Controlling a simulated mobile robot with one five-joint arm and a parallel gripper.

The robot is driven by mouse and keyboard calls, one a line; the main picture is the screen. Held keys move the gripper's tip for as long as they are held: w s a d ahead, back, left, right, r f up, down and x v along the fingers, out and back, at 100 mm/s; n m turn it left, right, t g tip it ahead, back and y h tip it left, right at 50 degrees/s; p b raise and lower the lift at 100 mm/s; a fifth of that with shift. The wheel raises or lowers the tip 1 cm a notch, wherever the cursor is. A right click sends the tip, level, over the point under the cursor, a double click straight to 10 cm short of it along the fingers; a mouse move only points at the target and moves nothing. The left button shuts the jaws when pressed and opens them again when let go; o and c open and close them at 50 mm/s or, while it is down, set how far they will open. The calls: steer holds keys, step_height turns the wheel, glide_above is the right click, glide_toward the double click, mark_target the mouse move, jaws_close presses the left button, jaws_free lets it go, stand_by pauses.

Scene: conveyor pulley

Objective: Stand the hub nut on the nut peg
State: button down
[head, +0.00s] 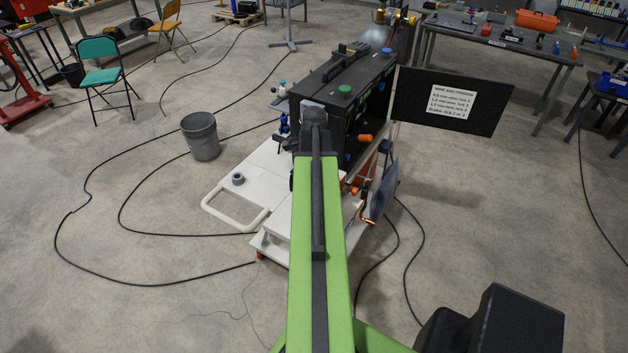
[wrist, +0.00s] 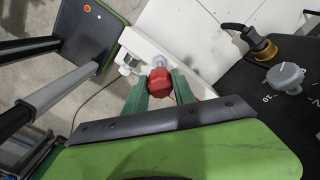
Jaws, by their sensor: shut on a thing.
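In the wrist view my gripper (wrist: 160,79) has its two green fingers on either side of a red faceted piece (wrist: 160,84), which I take to be the hub nut. The fingers are shut on it. A small grey metal part (wrist: 159,63) shows just beyond the red piece; I cannot tell whether it is the nut peg or whether they touch. A second metal fitting (wrist: 130,64) is to its left on a white surface (wrist: 185,38). In the head view my own arm hides the gripper and the nut.
A black machine (head: 340,85) stands on a white cart (head: 262,165), with a grey ring (head: 238,179) on the cart's left side. A dark panel with a notice (head: 440,125) juts out right. A grey bucket (head: 200,137) and loose cables lie left. A grey knob (wrist: 286,76) is at right.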

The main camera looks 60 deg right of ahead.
steer(key=shift+s+f+b, duration=0.1)
steer(key=shift+f+b, duration=2.75)
steer(key=shift+b, duration=0.1)
steer(key=shift+r, duration=0.1)
stand_by(0.4)
stand_by(1.5)
